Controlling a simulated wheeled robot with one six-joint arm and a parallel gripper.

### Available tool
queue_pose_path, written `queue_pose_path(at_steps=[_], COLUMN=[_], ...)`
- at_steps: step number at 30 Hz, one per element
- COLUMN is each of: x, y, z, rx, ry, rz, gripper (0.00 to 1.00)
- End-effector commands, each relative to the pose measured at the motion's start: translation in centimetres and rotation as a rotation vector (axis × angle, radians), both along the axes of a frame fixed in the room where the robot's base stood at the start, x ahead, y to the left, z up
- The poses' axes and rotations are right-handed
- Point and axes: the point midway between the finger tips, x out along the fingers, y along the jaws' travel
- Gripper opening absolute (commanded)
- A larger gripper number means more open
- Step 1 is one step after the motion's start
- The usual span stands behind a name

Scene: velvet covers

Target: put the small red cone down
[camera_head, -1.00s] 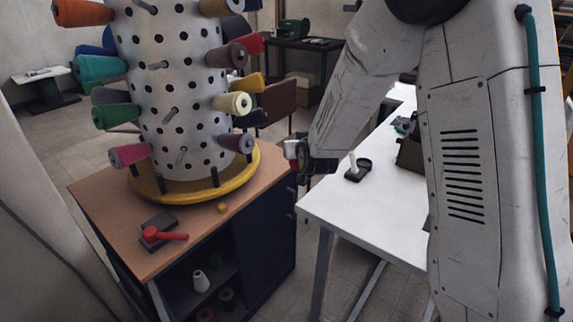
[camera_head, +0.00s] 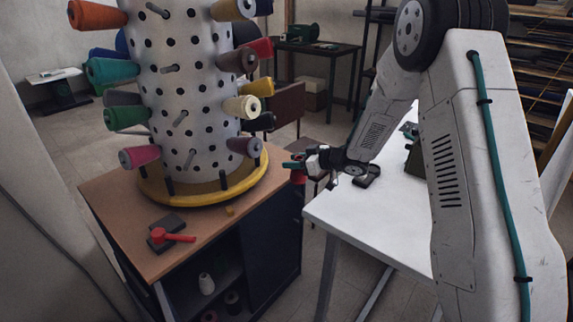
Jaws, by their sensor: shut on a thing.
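My gripper (camera_head: 298,165) is at the end of my arm, in the gap between the wooden-topped cabinet (camera_head: 120,215) and the white table (camera_head: 345,215). It is shut on a small red thing, which appears to be the small red cone (camera_head: 298,178). The cone shows just below the fingers, near the cabinet's right edge, and is partly hidden by them. At this size I cannot tell its tilt or whether it touches anything.
A white pegged drum (camera_head: 185,105) with several coloured cones stands on a yellow round base (camera_head: 246,188) on the cabinet. The cabinet's front right top is bare.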

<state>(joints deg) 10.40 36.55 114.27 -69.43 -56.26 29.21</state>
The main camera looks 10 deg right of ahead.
Motion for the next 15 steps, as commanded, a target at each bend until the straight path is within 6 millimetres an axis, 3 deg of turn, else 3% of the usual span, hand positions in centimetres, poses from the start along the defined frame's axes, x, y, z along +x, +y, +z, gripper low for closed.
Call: queue_pose_path(at_steps=[15], x=[12.8], y=[0.0], z=[-1.3], rx=[-0.003], ry=[-0.003], rz=[0.003], gripper=[0.18])
